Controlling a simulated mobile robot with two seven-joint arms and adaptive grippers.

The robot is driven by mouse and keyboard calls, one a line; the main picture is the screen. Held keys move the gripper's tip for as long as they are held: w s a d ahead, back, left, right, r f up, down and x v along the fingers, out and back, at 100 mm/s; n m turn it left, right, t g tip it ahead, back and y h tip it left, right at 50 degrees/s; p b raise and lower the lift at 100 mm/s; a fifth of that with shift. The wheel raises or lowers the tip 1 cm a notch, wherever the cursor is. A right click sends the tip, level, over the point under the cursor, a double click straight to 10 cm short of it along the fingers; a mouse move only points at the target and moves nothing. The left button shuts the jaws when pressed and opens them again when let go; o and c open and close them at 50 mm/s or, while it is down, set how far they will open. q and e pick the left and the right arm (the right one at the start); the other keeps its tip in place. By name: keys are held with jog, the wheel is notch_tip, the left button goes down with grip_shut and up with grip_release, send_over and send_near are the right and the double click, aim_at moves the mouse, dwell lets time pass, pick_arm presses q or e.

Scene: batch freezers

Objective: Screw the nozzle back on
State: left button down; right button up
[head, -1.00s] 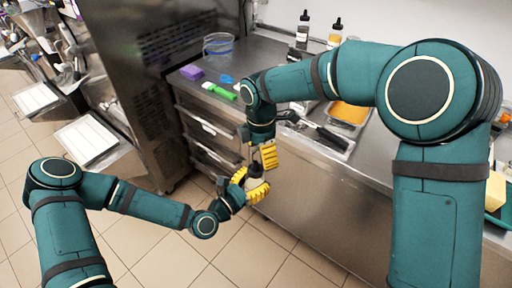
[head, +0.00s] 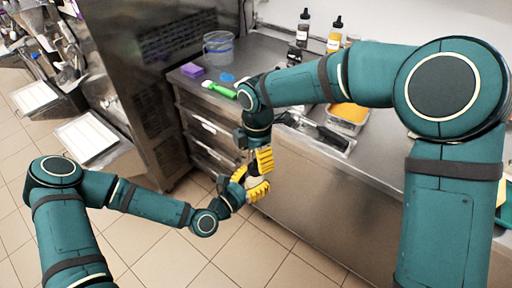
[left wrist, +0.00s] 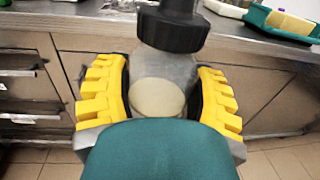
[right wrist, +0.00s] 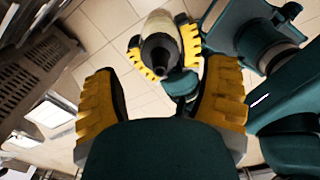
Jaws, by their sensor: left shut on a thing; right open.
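A translucent squeeze bottle (left wrist: 160,82) with cream-coloured content is between the yellow fingers of my left gripper (left wrist: 165,105), which is shut on it. The black nozzle (left wrist: 174,25) is at the bottle's mouth in the left wrist view; I cannot tell whether its thread is engaged. In the right wrist view the nozzle (right wrist: 160,52) points toward the camera. My right gripper (right wrist: 162,100) is open, with its fingers spread to either side and the nozzle between and beyond them. In the head view, my right gripper (head: 258,160) is just above my left gripper (head: 256,188); the nozzle is hidden there.
The steel counter (head: 270,52) holds a purple sponge (head: 192,71), a green brush (head: 222,90), a clear tub (head: 218,46) and a tray of orange content (head: 349,113). Capped bottles (head: 303,30) stand at the back. Drawers (head: 210,128) are behind the grippers. The tiled floor (head: 250,260) is clear.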

aim_at(255, 182)
jog(key=shift+f, duration=2.3)
